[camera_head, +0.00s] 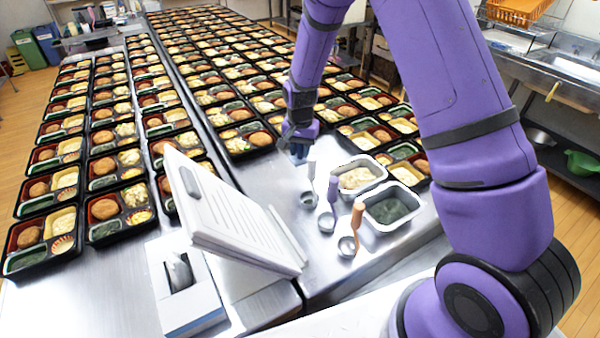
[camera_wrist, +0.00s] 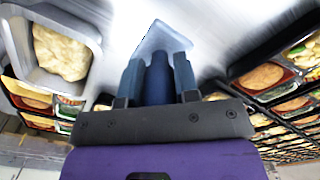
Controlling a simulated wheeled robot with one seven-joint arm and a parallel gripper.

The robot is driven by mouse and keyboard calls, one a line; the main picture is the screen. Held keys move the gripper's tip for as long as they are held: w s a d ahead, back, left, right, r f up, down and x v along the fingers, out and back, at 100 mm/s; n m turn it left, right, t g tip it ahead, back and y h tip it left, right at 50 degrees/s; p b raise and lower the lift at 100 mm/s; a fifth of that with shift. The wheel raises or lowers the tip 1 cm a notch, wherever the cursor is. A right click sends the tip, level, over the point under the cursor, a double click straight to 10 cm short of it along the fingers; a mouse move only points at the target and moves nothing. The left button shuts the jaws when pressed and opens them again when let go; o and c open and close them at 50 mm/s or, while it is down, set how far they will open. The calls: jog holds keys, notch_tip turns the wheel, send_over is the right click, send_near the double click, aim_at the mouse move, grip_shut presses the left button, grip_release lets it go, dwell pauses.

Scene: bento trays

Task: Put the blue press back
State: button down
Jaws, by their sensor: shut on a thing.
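My gripper (camera_wrist: 159,80) is shut on the dark blue handle of the blue press (camera_wrist: 159,66). The pale, flat head of the press (camera_wrist: 166,37) points away from the wrist over bare steel. In the head view my gripper (camera_head: 299,148) is over the steel counter, left of the white food tubs and behind the upright scoops. There the press is mostly hidden by the gripper, and I cannot tell whether it touches the counter.
A tub of pale salad (camera_head: 357,178) and a tub of greens (camera_head: 392,208) stand right. Scoops with grey, purple (camera_head: 332,192) and orange (camera_head: 356,215) handles stand before them. A tilted white panel (camera_head: 230,215) and a white-blue box (camera_head: 190,305) are left. Bento trays (camera_head: 105,170) fill the tables.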

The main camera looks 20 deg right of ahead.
jog(key=shift+f, duration=3.65)
jog(key=shift+f, duration=0.15)
jog(key=c, duration=0.9)
grip_release()
jog(key=shift+o, duration=0.2)
notch_tip(320, 180, up, 13)
jog(key=shift+f, duration=0.1)
jog(key=s+d+r+n+t, duration=0.1)
jog(key=s+d+r+n, duration=0.1)
jog(key=s+r, duration=0.7)
jog(key=s+d+r+n+t, duration=0.15)
jog(key=s+r, duration=0.35)
jog(key=r, duration=0.8)
jog(key=s+d+r+n+t, duration=0.1)
jog(key=s+r, duration=0.2)
jog(key=s, duration=0.7)
jog(key=s+d+r+n+t, duration=0.1)
jog(key=s+r, duration=0.3)
jog(key=s, duration=0.7)
jog(key=shift+d+r+n+t, duration=0.2)
jog(key=shift+d+n+t, duration=0.15)
jog(key=shift+d+n, duration=0.35)
